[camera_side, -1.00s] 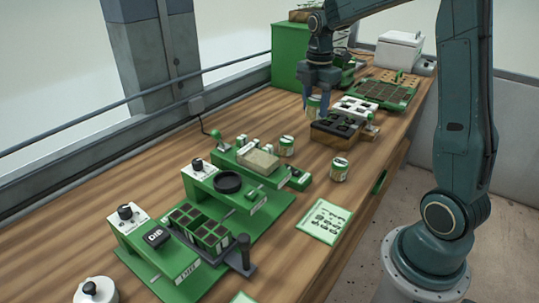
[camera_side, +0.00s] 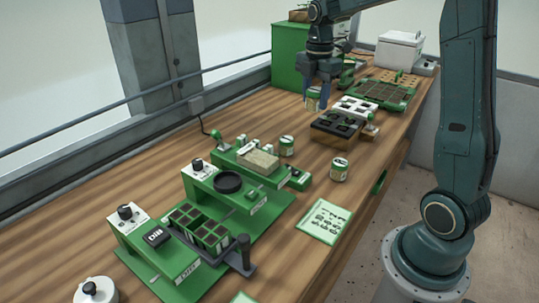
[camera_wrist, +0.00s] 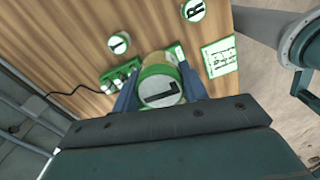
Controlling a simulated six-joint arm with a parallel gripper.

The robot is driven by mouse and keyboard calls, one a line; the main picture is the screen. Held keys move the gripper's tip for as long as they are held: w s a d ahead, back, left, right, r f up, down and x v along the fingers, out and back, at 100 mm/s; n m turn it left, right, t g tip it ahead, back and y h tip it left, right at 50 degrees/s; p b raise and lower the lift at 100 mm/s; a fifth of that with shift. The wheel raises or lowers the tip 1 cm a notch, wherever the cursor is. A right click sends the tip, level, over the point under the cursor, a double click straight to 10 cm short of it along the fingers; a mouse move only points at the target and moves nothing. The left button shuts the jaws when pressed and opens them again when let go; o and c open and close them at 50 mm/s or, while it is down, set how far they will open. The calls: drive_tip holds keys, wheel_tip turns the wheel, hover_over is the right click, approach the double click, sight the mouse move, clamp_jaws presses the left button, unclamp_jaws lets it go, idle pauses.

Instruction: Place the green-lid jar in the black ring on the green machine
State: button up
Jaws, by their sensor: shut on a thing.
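My gripper (camera_side: 323,94) is shut on a jar (camera_side: 313,99) and holds it above the far part of the bench. In the wrist view the held jar (camera_wrist: 161,88) shows a green-rimmed lid with a dark mark, between my gripper's blue fingers (camera_wrist: 160,95). The black ring (camera_side: 228,183) lies on top of the green machine (camera_side: 205,185), in the middle of the bench, well nearer the side camera than my gripper. The ring looks empty. I cannot make it out in the wrist view.
Two more green-and-white jars (camera_side: 287,146) (camera_side: 340,170) stand on the bench near the machine. A dark cell tray (camera_side: 342,128) sits close to the held jar. A green-bordered card (camera_side: 324,221) lies at the bench's front edge. Bare wood lies left of the machines.

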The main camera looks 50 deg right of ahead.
drive_tip(key=w+a+r, duration=0.3)
drive_tip(key=a, duration=0.3)
drive_tip(key=w+a+r, duration=0.2)
drive_tip(key=w+a, duration=0.1)
drive_tip(key=a, duration=0.3)
wheel_tip(320, 180, up, 6)
hover_over(228, 183)
drive_tip(key=shift+a, duration=0.15)
wheel_tip(228, 183, down, 20)
drive_tip(key=shift+r, duration=0.1)
idle(0.3)
drive_tip(key=o, duration=1)
drive_tip(key=shift+f, duration=0.2)
drive_tip(key=shift+r, duration=0.15)
